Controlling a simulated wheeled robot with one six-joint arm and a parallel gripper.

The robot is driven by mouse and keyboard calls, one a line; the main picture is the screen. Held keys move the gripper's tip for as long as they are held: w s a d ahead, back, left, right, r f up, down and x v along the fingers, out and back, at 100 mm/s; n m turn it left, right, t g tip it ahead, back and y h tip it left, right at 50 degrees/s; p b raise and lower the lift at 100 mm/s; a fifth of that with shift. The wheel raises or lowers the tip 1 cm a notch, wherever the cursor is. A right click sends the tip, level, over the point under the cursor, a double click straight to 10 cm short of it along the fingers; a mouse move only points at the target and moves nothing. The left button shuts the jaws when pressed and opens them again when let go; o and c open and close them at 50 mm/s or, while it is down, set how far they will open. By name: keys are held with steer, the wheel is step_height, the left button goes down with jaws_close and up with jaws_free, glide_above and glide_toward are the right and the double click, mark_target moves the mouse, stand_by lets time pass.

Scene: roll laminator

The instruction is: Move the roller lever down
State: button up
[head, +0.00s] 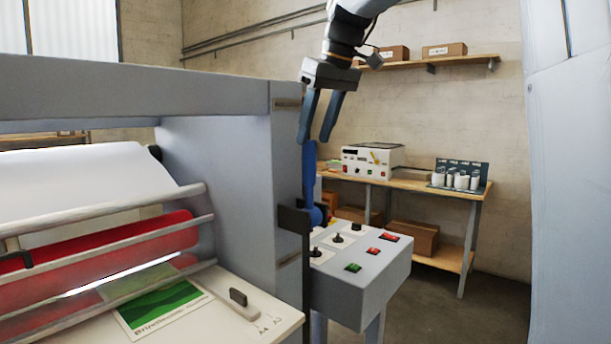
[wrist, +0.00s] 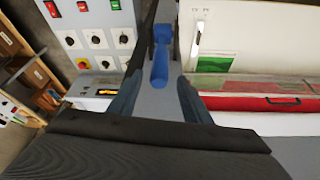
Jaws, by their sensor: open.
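The roller lever (head: 310,180) is a blue handle on the side of the grey laminator frame, standing upright above a dark bracket. My gripper (head: 317,142) is open in the head view, with its two dark blue fingers pointing down at the lever's top end. In the wrist view the blue lever (wrist: 160,58) lies between the two spread fingertips of my gripper (wrist: 160,85), a little beyond them. I cannot tell whether a finger touches the lever. The lever's lower part is partly hidden by the bracket in the head view.
A control box (head: 360,262) with knobs and red and green buttons juts out just right of the lever. The laminator's red roller (head: 110,250) and feed table (head: 255,318) are at left. A wooden workbench (head: 420,188) stands behind, with open floor before it.

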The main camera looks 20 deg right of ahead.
mark_target(305, 167)
steer(key=shift+b+x, duration=0.45)
steer(key=shift+x, duration=0.55)
steer(key=shift+p+x, duration=0.9)
steer(key=shift+x, duration=2.9)
jaws_close()
